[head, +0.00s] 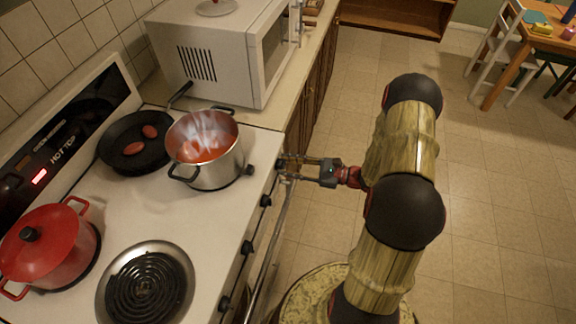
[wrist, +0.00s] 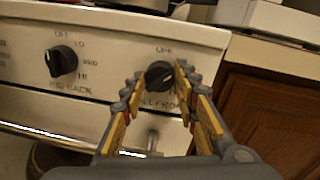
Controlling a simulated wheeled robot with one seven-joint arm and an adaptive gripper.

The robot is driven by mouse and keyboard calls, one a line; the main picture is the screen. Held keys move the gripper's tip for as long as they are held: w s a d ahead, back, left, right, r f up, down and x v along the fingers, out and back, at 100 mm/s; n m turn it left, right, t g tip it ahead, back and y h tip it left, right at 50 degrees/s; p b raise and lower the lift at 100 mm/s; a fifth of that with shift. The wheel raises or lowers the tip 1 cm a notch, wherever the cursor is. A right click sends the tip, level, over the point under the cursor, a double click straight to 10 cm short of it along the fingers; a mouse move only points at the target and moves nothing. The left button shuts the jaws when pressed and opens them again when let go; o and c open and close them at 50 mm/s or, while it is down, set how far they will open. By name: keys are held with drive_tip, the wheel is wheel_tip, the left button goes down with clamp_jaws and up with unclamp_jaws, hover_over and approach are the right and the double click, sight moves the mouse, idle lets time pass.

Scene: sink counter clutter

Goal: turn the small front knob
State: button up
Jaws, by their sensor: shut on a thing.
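The small front knob (wrist: 160,77) is black and round, with a pale mark on its face, on the stove's white front panel. The lettering below it is partly covered and ends in "FRON"; "OFF" stands above it. My gripper (wrist: 161,71) is shut on this knob, one yellow-and-grey finger on each side. In the head view my gripper (head: 288,164) reaches left to the stove's front edge beside the steaming pot; the knob there is mostly hidden by the fingers.
Another black knob (wrist: 61,61) is to the left. A wooden cabinet (wrist: 262,115) is to the right. The oven handle (head: 268,245) runs below the knobs. On the stove are a steaming pot (head: 214,168), a pan (head: 117,156) and a red pot (head: 47,252).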

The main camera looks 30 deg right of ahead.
drive_tip(key=c, duration=0.4)
drive_tip(key=shift+o, duration=0.2)
drive_tip(key=shift+m+p, duration=0.6)
drive_tip(key=shift+p, duration=0.1)
drive_tip(key=shift+c, duration=0.2)
drive_tip(key=o, duration=1.1)
drive_tip(key=shift+o, duration=0.3)
drive_tip(key=v, duration=1.2)
drive_tip(key=shift+w, duration=0.1)
